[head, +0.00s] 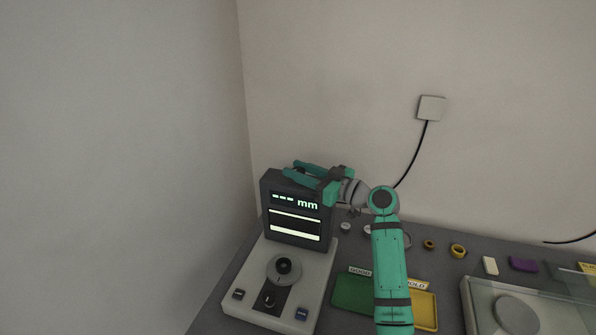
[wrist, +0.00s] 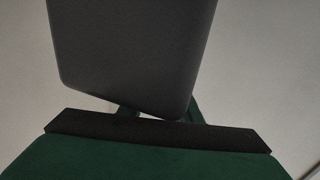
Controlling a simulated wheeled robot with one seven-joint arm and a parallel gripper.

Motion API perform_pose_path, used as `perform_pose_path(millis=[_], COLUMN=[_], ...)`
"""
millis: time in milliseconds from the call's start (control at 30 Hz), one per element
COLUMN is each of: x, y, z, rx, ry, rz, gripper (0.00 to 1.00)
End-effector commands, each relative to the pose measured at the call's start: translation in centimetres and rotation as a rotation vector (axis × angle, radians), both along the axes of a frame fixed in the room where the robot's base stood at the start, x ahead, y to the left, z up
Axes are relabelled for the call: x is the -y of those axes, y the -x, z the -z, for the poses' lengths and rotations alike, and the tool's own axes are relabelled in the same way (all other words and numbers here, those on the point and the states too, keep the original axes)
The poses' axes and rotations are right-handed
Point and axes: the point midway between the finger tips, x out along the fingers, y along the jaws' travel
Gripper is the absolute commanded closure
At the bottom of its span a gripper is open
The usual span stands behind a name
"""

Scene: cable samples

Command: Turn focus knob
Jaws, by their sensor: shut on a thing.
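The measuring device has a dark display housing (head: 268,215) with a lit "mm" screen, standing on a pale base (head: 248,290). On the base are a round grey stage (head: 285,270) with a dark centre and, in front of it, a small dark knob (head: 269,300) on a black strip. I cannot tell for sure which part is the focus knob. My gripper (head: 292,169) is at the top of the display housing, well above the knob. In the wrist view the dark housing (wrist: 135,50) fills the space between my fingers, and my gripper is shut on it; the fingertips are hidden.
A green tray (head: 352,308) and a yellow tray (head: 425,312) lie right of the device, partly behind my arm. Small rings (head: 458,251) and blocks (head: 523,265) line the back of the table. A clear-covered instrument (head: 480,310) stands at the right. Walls are close behind.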

Motion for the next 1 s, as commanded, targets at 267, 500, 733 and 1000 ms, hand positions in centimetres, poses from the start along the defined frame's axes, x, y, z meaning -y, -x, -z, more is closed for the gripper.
perform_pose_path(millis=[267,500,733,1000], x=[-0.1,0.0,-0.1,1.4], y=[-0.1,0.0,0.0,0.9], z=[0.2,0.1,0.0,0.0], rx=[0.002,0.001,0.003,0.004], ry=[-0.002,-0.002,-0.003,-0.004], rz=[-0.039,-0.039,-0.039,-0.037], gripper=[0.92,0.55,0.52,0.52])
